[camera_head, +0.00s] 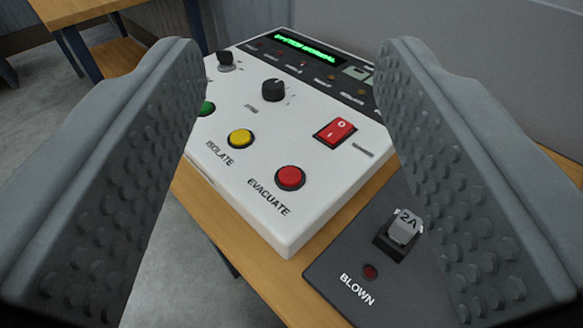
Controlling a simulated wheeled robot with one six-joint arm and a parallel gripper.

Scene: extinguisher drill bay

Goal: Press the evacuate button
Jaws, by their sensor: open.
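The evacuate button (290,178) is a round red button near the front corner of a white control panel (278,228). The word EVACUATE is printed just below and left of it. My gripper (290,60) is open, with one grey studded finger at the left and one at the right of the view. The panel and the button show in the gap between the fingers. Nothing is between the fingertips that I can see touching them. The left finger partly hides a green button at the panel's left side.
A yellow button (240,139) labelled ISOLATE, black knobs (273,90) and a red rocker switch (335,132) share the panel. A dark plate (345,262) with a 2A fuse (405,227) lies right of it. A green-lit display (305,46) is at the back.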

